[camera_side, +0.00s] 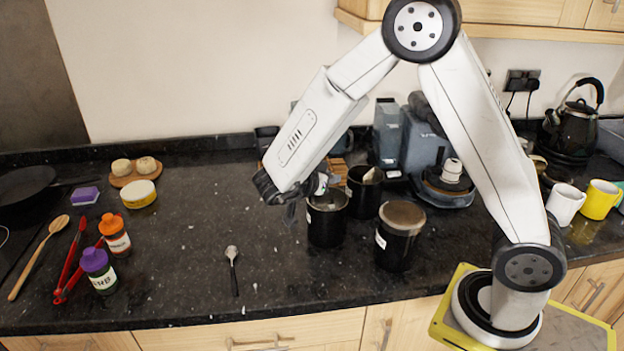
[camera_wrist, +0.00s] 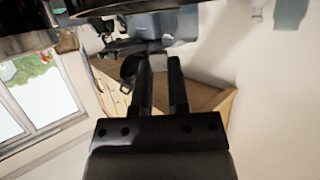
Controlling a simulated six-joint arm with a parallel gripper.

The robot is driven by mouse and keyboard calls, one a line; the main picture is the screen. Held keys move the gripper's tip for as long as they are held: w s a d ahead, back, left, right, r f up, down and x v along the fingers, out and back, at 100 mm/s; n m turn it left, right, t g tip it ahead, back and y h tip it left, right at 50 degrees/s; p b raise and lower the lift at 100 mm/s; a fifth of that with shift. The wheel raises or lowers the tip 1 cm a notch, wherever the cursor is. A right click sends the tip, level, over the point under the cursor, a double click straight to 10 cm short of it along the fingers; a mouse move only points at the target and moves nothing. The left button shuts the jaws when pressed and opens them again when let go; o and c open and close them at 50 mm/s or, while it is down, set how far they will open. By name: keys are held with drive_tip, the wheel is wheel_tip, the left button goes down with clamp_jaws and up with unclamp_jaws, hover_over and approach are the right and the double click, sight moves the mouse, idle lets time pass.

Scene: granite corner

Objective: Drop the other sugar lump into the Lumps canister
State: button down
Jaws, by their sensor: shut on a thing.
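My gripper (camera_side: 291,212) is at the left of the group of dark canisters, close to the front left canister (camera_side: 326,227). In the wrist view its two fingers (camera_wrist: 165,62) stand close together, shut on a small pale thing, taken as the sugar lump, of which little shows. The front left canister looks open on top, with a pale label I cannot read. A second black canister (camera_side: 357,205) stands behind it with something pale at its mouth. A third canister (camera_side: 396,250) at the right has a brownish top and a white label. I cannot tell which is Lumps.
A spoon (camera_side: 233,268) lies on the black worktop (camera_side: 190,270). Purple-capped (camera_side: 99,272) and orange-capped (camera_side: 116,238) jars and red tongs (camera_side: 70,262) are at the left. A grey appliance (camera_side: 425,145) stands behind the canisters. The worktop's middle left is mostly clear.

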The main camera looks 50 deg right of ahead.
drive_tip(key=shift+f, duration=1.65)
drive_tip(key=c, duration=0.5)
unclamp_jaws()
drive_tip(key=shift+c, duration=0.2)
drive_tip(key=v, duration=0.8)
drive_tip(key=shift+w+d, duration=0.15)
